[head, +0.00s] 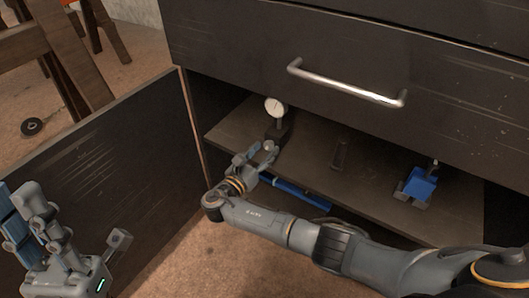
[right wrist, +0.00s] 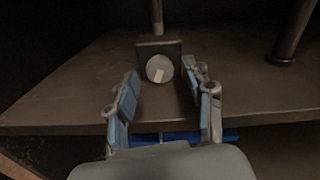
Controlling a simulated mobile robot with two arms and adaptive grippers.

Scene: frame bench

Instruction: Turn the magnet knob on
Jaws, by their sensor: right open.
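The magnetic base (head: 279,132) is a small dark block on the cabinet shelf. A post rises from it to a round white dial (head: 276,107). Its round pale knob (right wrist: 160,69) faces me in the right wrist view, with a light bar mark across it. My right gripper (head: 261,153) is open in front of the base. In the right wrist view its two blue-padded fingers (right wrist: 160,100) stand left and right of the knob, nearer to me, with a gap to it on both sides. My left gripper (head: 30,218) is at the lower left, far from the base; its jaw opening is unclear.
The shelf (head: 235,125) sits under a drawer with a metal handle (head: 345,85). The open cabinet door (head: 105,150) stands at left. A blue and grey tool (head: 418,186) is at right on the shelf, a dark upright piece (head: 340,154) mid-shelf. A blue object (head: 300,192) lies lower.

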